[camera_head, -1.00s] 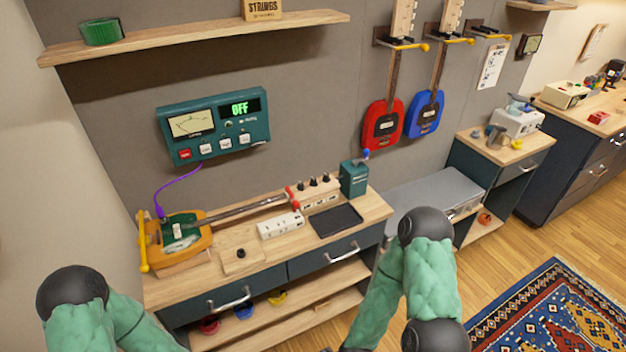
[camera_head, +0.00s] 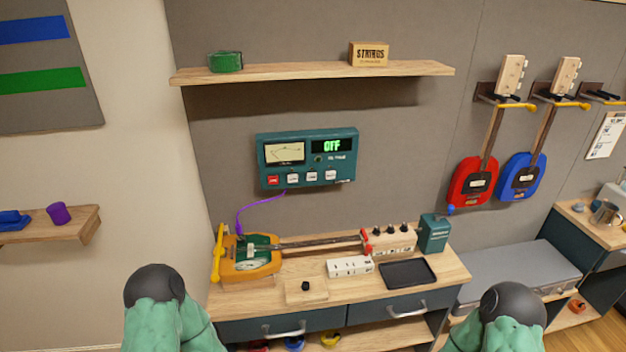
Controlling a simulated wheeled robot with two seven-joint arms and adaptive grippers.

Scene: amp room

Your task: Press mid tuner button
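The teal tuner box (camera_head: 307,158) is fixed to the grey wall above the workbench. It has a needle meter on the left and a green display reading OFF. Along its lower edge are a red button (camera_head: 273,180) and three white buttons; the middle white button (camera_head: 311,177) sits between the other two. Their labels are too small to read. A purple cable runs from the tuner down to the orange guitar (camera_head: 250,264) on the bench. Both my arms show at the bottom of the view, well below the tuner, but neither gripper is visible.
The wooden workbench (camera_head: 334,291) stands below the tuner, holding a white power strip (camera_head: 349,266), a black tray (camera_head: 407,273) and a teal box (camera_head: 434,233). A wooden shelf (camera_head: 312,73) juts out above the tuner. Red and blue guitars hang to the right. The wall around the tuner is clear.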

